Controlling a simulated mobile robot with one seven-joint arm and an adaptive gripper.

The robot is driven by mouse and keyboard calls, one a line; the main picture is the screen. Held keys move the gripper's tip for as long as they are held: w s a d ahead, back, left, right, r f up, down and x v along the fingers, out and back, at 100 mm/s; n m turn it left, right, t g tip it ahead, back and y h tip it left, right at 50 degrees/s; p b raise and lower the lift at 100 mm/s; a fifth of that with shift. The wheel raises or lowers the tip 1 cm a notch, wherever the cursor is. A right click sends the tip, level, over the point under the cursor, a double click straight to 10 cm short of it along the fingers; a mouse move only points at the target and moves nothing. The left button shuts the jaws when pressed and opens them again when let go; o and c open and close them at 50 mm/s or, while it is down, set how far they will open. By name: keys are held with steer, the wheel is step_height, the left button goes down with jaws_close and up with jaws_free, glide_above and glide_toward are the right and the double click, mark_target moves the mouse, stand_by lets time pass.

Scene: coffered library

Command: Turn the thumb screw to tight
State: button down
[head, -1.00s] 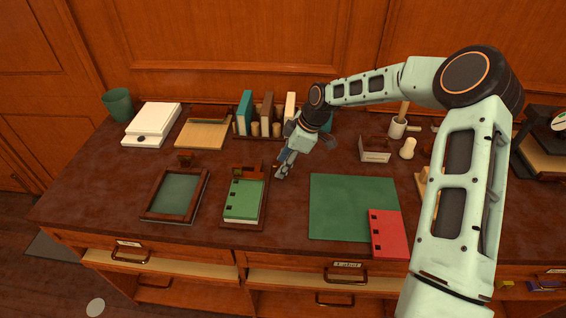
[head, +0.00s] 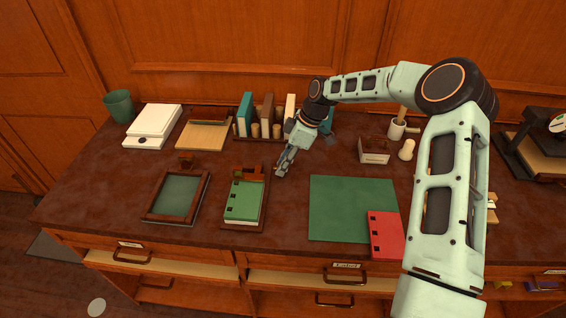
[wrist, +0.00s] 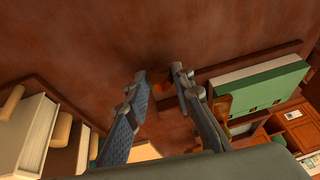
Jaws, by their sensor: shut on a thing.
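My gripper (head: 281,170) points down beside the right side of a dark wooden stand (head: 258,221) that bears a green book (head: 243,201) and has a brown block (head: 249,172) at its back. The green book shows at the right of the wrist view (wrist: 247,93).
A slate in a wooden frame (head: 176,194) lies left of the stand. A green mat (head: 345,205) with a red book (head: 385,234) lies to the right. Upright books (head: 268,113) stand behind my gripper. A press (head: 530,150) stands at far right.

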steer(key=shift+w+g, duration=0.2)
steer(key=shift+g, duration=0.3)
steer(key=c, duration=1.7)
jaws_free()
steer(key=shift+o, duration=0.2)
steer(key=shift+r, duration=0.1)
steer(key=v, duration=1.2)
steer(key=shift+w, duration=0.15)
steer(key=shift+c, duration=0.4)
